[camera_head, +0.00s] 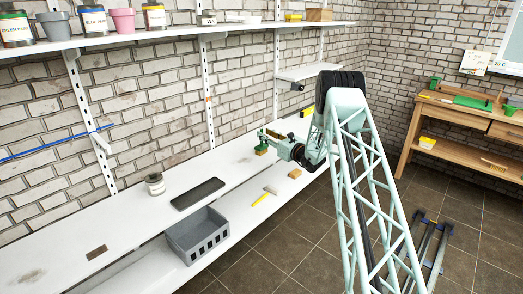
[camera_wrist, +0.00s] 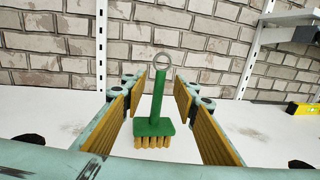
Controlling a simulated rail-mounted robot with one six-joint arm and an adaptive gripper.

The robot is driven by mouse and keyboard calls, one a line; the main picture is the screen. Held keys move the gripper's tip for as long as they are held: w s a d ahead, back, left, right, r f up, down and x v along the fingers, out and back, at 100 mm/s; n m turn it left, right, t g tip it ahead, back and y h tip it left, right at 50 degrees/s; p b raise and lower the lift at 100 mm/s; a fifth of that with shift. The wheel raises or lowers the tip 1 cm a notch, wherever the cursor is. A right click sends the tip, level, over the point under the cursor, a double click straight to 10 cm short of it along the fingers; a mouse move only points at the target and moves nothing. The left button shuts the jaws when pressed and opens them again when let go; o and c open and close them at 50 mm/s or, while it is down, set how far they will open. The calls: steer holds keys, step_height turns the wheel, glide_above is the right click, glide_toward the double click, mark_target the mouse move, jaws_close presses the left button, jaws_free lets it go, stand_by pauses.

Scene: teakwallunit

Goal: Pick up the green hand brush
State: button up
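The green hand brush (camera_wrist: 154,126) shows in the wrist view between my gripper's two fingers. It has an upright green handle with a ring at its top, a green block and yellowish bristles pointing down at the white shelf. My gripper (camera_wrist: 154,112) is open, with a yellow-padded finger on each side and visible gaps between the pads and the brush. In the head view the brush (camera_head: 261,143) is small, just beyond my gripper (camera_head: 268,140) over the white lower shelf. Whether the bristles touch the shelf is hard to tell.
A brick wall stands close behind. A yellow level (camera_wrist: 302,109) lies to the right in the wrist view.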

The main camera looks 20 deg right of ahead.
steer(key=shift+b+x, duration=0.35)
steer(key=shift+x, duration=1.45)
steer(key=shift+c, duration=0.4)
steer(key=c, duration=0.8)
